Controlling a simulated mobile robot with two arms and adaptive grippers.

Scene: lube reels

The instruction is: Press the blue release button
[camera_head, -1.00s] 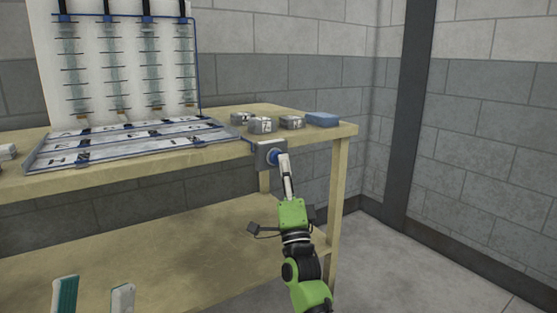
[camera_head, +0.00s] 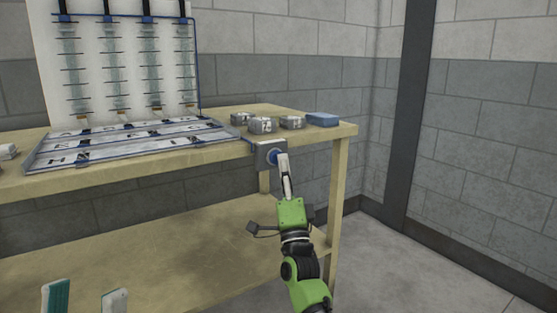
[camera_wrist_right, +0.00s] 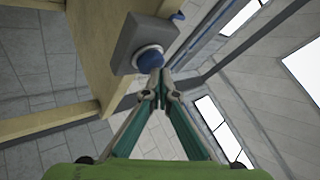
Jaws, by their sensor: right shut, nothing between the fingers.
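The blue release button (camera_head: 272,156) is round and sits on a grey square box (camera_head: 263,148) at the front edge of the wooden bench. In the right wrist view the blue button (camera_wrist_right: 149,56) faces my fingertips. My right gripper (camera_head: 282,158) is shut and empty, its tips at the button's face; it also shows in the right wrist view (camera_wrist_right: 157,74). The tips overlap the button's edge in the picture; I cannot tell how far it is pushed in. My left gripper (camera_head: 85,298) is open and empty at the lower left, away from the button.
The wooden bench (camera_head: 150,172) carries a tilted lettered tray (camera_head: 130,145), several small grey blocks (camera_head: 262,125) and a blue block (camera_head: 322,119). A white panel with gauge tubes (camera_head: 125,60) stands behind. Floor (camera_head: 390,265) is clear at right.

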